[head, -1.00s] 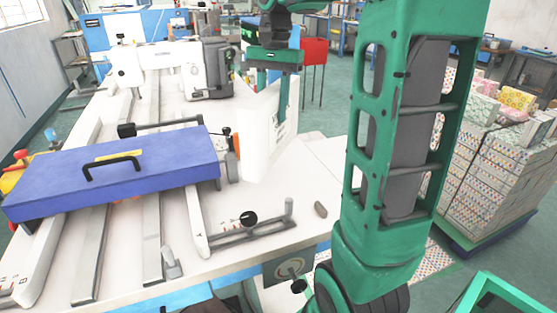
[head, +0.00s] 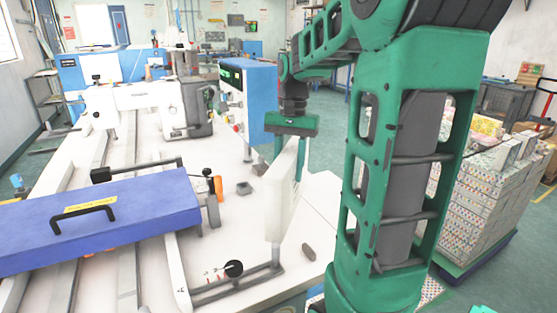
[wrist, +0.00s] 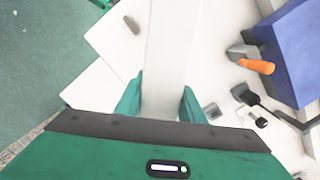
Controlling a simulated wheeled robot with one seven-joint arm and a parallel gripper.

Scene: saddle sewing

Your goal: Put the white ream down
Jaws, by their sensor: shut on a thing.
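The white ream (head: 281,198) is a flat white block standing on edge, seen narrow side on in the head view, over the right part of the white table (head: 318,208). My gripper (head: 289,152) points down and is shut on its upper part, one finger on each side. In the wrist view the ream (wrist: 172,50) runs away from between the green fingers (wrist: 160,102). I cannot tell whether its lower edge touches the table.
A blue cover with a black handle (head: 110,215) lies to the left. A metal bar with a black knob (head: 233,268) lies just in front of the ream. A blue machine box (head: 250,95) stands behind. Stacked patterned paper (head: 490,190) stands to the right.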

